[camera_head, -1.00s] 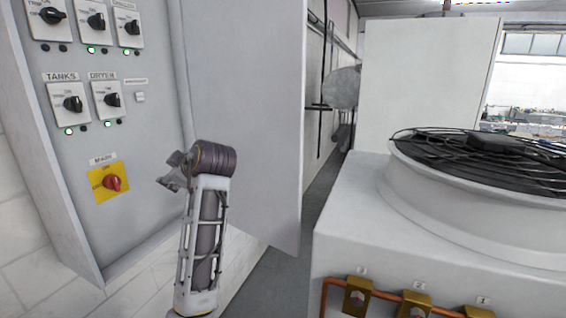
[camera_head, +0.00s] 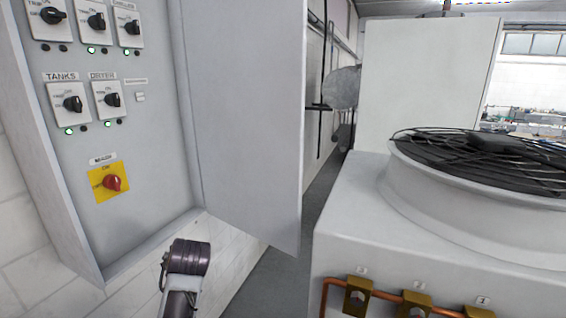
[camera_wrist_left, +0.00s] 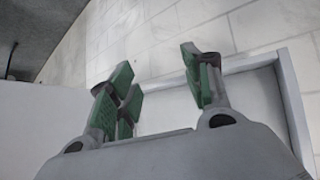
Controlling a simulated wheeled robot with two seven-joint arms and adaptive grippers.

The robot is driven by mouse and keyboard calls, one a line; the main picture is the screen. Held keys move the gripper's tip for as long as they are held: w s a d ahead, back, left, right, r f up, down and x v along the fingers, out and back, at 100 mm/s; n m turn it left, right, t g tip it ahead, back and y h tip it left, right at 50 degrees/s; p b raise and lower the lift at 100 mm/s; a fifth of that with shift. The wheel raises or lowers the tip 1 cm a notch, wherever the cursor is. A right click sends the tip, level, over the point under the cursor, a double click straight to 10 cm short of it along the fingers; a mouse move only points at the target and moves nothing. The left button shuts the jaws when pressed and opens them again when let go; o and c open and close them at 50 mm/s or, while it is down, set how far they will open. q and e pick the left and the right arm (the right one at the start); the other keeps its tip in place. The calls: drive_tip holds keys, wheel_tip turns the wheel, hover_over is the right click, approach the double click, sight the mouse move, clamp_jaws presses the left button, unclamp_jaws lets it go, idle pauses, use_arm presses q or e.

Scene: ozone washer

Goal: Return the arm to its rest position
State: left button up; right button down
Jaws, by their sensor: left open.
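My left arm (camera_head: 187,262) shows at the bottom of the head view, in front of the white wall below the open control cabinet (camera_head: 150,150). Only its dark joint and part of a link show there, and its gripper is mostly hidden. In the left wrist view my left gripper (camera_wrist_left: 158,82) has its green-padded fingers spread apart with nothing between them. It is apart from the red main switch (camera_head: 112,183) on its yellow plate. My right gripper is in neither view.
The open cabinet door (camera_head: 245,120) stands right of the arm. A large white unit with a black fan grille (camera_head: 480,160) and copper pipe with brass valves (camera_head: 415,300) fills the right. A narrow grey floor strip (camera_head: 310,225) lies between.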

use_arm(q)
drive_tip(key=s+d+f+m+g+h, duration=0.25)
drive_tip(key=s+f+m, duration=0.35)
drive_tip(key=s+f, duration=0.55)
drive_tip(key=s+d+f+m+g+h, duration=0.2)
drive_tip(key=s+d+f+m+h, duration=0.45)
drive_tip(key=s, duration=0.85)
wheel_tip(320, 180, down, 35)
drive_tip(key=s+a+n+y+b, duration=0.1)
drive_tip(key=s+a+y+b, duration=0.1)
drive_tip(key=a+y, duration=0.1)
drive_tip(key=s+a+f+g, duration=0.1)
drive_tip(key=s+f, duration=1)
drive_tip(key=s+a+f+g+b, duration=0.1)
drive_tip(key=s+a+f, duration=0.1)
drive_tip(key=s+f, duration=0.9)
drive_tip(key=shift+s+a+f, duration=0.2)
drive_tip(key=shift+s+a, duration=0.1)
drive_tip(key=shift+s, duration=0.05)
